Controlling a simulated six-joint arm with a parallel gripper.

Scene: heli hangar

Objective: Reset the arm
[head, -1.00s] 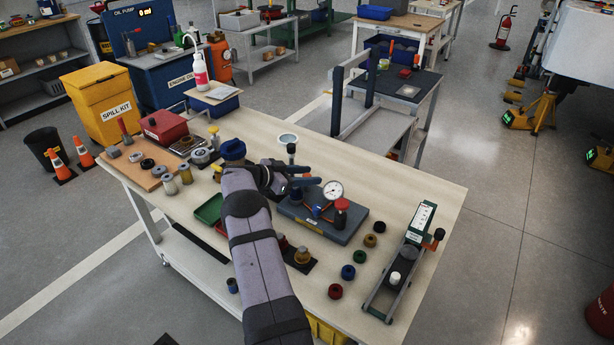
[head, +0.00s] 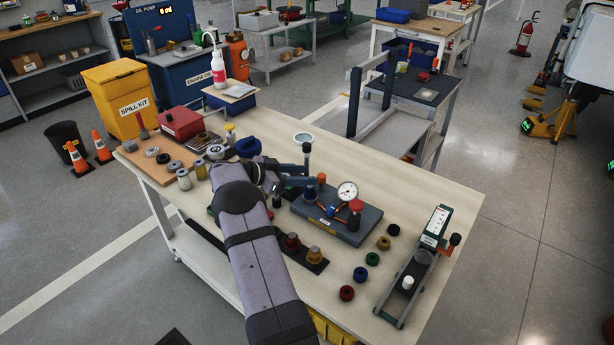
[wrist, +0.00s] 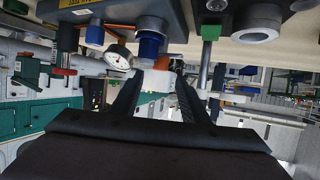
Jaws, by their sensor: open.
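My arm reaches up over the near side of the workbench (head: 440,190) in the head view. My gripper (head: 316,178) points right, at the back left of the blue-grey gauge block (head: 345,228). In the wrist view, which looks upside down, its two dark fingers (wrist: 158,92) stand apart with nothing held between them. A blue cylinder (wrist: 150,46) and the dial gauge (wrist: 118,57) show just past the fingers. A dark upright post with a green part (wrist: 210,35) is by the right finger. Whether any of these touches a finger is unclear.
A red box (head: 181,123) and several small parts lie at the bench's left end. Red, green and brown rings (head: 372,258) lie right of the block, near a green-and-grey fixture (head: 418,262). The bench's back right is clear. A yellow spill kit bin (head: 121,100) stands behind left.

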